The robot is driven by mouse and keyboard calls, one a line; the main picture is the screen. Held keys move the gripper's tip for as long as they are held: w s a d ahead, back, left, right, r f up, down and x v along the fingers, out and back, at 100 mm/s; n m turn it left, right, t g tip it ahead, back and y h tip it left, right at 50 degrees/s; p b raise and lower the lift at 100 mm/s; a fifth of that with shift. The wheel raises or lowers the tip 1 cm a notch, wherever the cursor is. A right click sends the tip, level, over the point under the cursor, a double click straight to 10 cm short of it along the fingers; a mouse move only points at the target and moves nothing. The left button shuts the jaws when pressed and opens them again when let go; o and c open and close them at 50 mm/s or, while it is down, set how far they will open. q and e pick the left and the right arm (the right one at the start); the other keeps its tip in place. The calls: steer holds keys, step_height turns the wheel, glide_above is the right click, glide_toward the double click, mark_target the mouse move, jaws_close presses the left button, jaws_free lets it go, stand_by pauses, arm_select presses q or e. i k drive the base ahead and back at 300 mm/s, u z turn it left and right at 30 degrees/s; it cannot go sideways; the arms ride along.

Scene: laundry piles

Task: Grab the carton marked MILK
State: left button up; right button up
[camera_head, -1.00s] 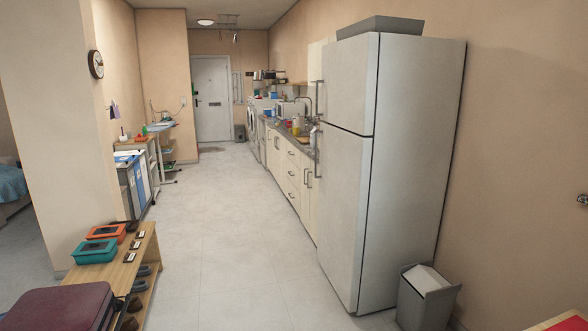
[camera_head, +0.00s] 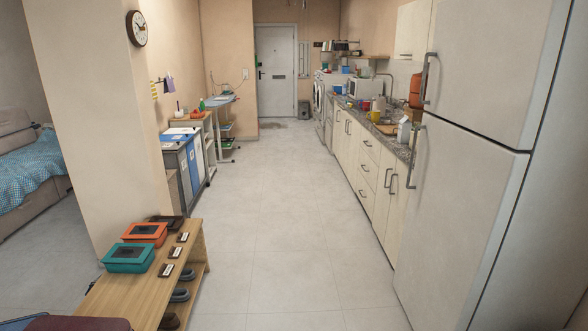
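No carton with a readable MILK mark shows in the head view. A small white carton-like item (camera_head: 404,131) stands on the kitchen counter (camera_head: 385,129) beside the fridge, too small to read. The tall white fridge (camera_head: 467,184) at the right has both doors shut, so its inside is hidden. Neither of my grippers is in view.
A wooden shoe bench (camera_head: 134,291) with teal (camera_head: 129,258) and orange (camera_head: 145,234) boxes stands at the front left. Blue and white bins (camera_head: 187,164) stand along the left wall. The floor between bench and cabinets is clear up to the white door (camera_head: 276,76).

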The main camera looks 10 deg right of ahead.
mark_target(405, 124)
steer(key=i, duration=3.2)
steer(key=z, duration=0.7)
steer(key=i, duration=1.95)
steer(key=z, duration=1.05)
steer(key=i, duration=1.2)
steer(key=z, duration=0.4)
